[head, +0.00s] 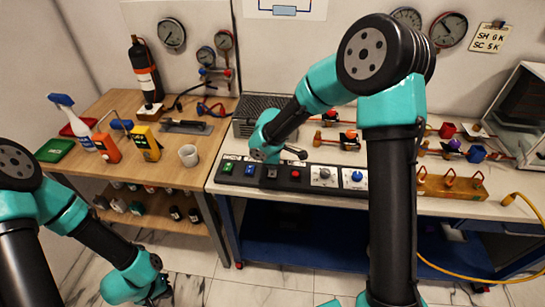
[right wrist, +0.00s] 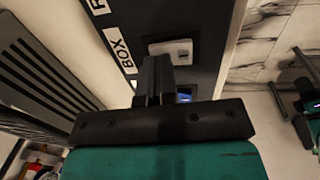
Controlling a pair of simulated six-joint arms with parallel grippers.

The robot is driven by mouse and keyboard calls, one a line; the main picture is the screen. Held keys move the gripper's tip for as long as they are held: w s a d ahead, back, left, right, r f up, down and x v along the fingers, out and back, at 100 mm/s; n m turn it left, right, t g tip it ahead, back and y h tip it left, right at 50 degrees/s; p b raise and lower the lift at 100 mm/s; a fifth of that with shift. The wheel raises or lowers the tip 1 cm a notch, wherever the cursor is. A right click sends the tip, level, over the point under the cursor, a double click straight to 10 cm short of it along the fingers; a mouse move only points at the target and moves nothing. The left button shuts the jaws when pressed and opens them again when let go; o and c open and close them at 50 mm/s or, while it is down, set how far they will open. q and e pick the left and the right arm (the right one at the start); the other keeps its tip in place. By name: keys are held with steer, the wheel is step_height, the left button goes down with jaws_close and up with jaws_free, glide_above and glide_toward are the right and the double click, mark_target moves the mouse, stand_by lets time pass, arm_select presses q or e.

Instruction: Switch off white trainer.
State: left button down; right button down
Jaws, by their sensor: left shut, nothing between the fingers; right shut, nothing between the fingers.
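A black switch panel (head: 308,184) runs along the front of the bench. It carries a green switch (head: 228,168), a blue switch (head: 250,170), a red button and two knobs. A white rocker switch (right wrist: 170,51) on the panel shows just past the fingertips in the right wrist view, beside a label (right wrist: 119,49) reading BOX. The blue switch (right wrist: 184,97) is partly hidden beside the fingers. My right gripper (right wrist: 153,73) is shut and empty, close over the panel; contact cannot be told. My left gripper (head: 157,292) is shut and empty, low at the left. No trainer name is readable.
A grey vented box (head: 250,112) stands behind the panel, close to my right gripper. Valves and a wooden block (head: 452,188) are to the right. A wooden table (head: 180,150) with a spray bottle, meters and a cup (head: 188,155) stands at the left.

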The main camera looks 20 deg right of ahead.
steer(key=shift+f, duration=0.3)
steer(key=shift+f, duration=0.15)
steer(key=shift+s, duration=0.1)
steer(key=shift+s+a+r, duration=0.2)
steer(key=shift+s+a, duration=0.15)
steer(key=shift+s, duration=0.2)
stand_by(0.5)
step_height(320, 180, up, 14)
steer(key=s, duration=0.1)
steer(key=shift+s+a, duration=0.25)
steer(key=shift+a, duration=0.1)
stand_by(0.3)
